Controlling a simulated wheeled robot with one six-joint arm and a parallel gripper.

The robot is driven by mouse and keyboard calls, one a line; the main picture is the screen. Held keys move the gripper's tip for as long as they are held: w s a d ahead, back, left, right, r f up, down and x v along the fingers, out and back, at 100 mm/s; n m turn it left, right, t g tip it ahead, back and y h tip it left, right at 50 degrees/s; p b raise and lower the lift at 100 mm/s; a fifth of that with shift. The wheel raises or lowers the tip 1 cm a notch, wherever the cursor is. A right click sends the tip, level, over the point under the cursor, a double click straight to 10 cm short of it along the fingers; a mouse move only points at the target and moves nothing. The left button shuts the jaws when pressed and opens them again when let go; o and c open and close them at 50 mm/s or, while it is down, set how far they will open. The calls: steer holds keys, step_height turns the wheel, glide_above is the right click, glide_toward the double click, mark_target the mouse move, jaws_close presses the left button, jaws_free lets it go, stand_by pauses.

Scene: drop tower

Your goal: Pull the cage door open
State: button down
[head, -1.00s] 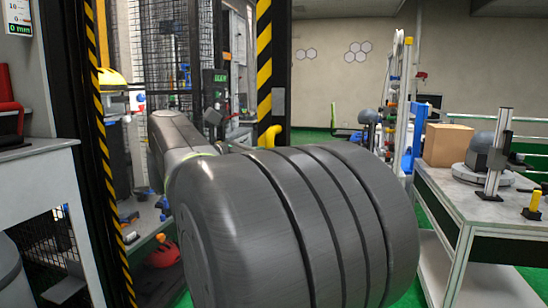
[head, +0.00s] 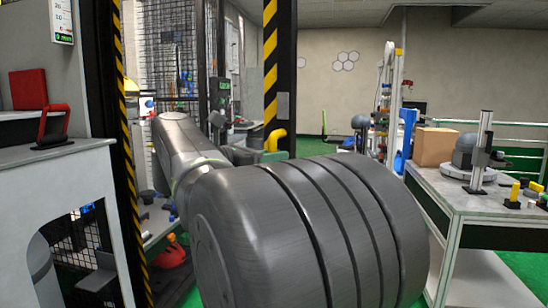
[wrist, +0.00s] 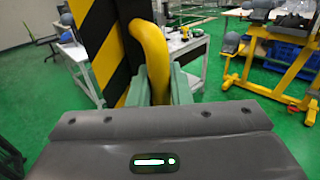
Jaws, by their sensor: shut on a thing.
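The cage door's edge post, with yellow and black stripes (head: 270,65), stands upright ahead of me in the head view. It also shows in the wrist view (wrist: 103,40). A yellow curved handle (wrist: 152,60) sticks out from this post and shows small in the head view (head: 275,140). My gripper (wrist: 158,88) is shut on the handle, with one greenish finger on each side of it. In the head view my own arm hides most of the gripper and the lower part of the door.
A striped frame post (head: 133,170) stands at the left beside a grey cabinet (head: 60,185) with a red-handled device. A workbench (head: 455,205) with a cardboard box (head: 434,146) is close on the right. Green floor shows between the bench and my arm.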

steer(key=shift+r, duration=0.15)
steer(key=c, duration=1.4)
jaws_free()
steer(key=p+v, duration=0.1)
steer(key=v, duration=1.2)
steer(key=shift+s+a+p, duration=0.25)
steer(key=shift+a+p, duration=0.05)
steer(key=shift+a, duration=0.05)
steer(key=b+x, duration=0.1)
steer(key=x, duration=1.3)
steer(key=shift+b, duration=0.3)
